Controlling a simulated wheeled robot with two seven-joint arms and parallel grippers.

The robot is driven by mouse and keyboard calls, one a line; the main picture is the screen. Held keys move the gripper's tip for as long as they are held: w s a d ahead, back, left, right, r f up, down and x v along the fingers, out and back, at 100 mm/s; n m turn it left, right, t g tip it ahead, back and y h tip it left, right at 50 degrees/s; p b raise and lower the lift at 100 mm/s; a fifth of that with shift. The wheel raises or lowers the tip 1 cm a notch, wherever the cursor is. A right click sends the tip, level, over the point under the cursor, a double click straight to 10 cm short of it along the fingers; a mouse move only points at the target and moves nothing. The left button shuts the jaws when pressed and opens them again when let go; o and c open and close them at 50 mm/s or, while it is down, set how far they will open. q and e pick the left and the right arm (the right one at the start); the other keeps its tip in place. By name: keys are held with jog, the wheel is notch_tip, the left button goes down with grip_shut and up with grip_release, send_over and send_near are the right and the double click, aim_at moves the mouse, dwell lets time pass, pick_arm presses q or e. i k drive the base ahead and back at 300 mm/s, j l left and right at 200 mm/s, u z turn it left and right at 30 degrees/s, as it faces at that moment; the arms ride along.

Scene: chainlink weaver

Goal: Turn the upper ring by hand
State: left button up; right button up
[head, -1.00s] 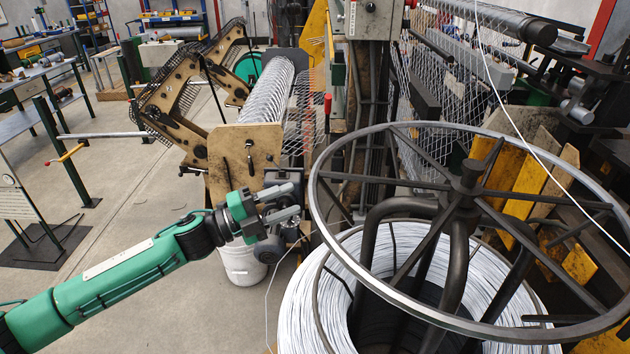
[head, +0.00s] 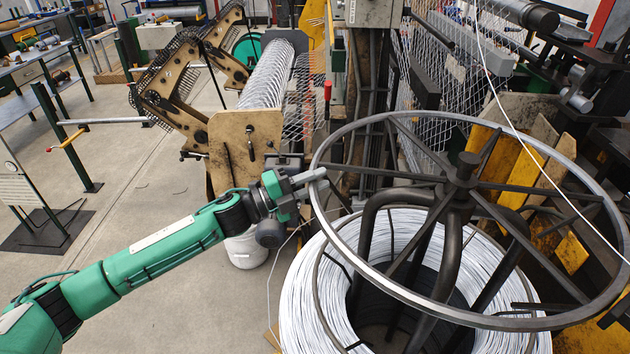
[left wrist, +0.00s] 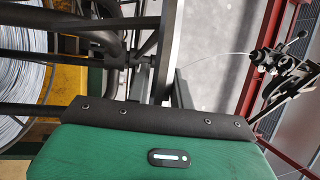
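The upper ring (head: 480,322) is a large grey metal wheel rim with dark spokes meeting at a central hub (head: 462,170). It lies level above a coil of pale wire (head: 300,290). My left gripper (head: 311,181) is at the ring's left edge, with its fingers reaching the rim. In the left wrist view the rim (left wrist: 173,45) runs between the two fingertips (left wrist: 161,85), which stand apart on either side of it. Whether either finger touches the rim cannot be told. My right gripper is in neither view.
A white bucket (head: 246,250) stands on the floor below my left wrist. The weaving machine with its mesh roll (head: 268,78) is just behind. A thin wire (head: 510,120) crosses above the ring. Open floor (head: 140,215) lies at left.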

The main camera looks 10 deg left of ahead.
aim_at(461, 183)
jog(key=k+l, duration=0.45)
jog(key=l, duration=0.15)
jog(key=k+l, duration=0.15)
jog(key=l, duration=0.15)
jog(key=k+l, duration=0.15)
jog(key=l, duration=0.15)
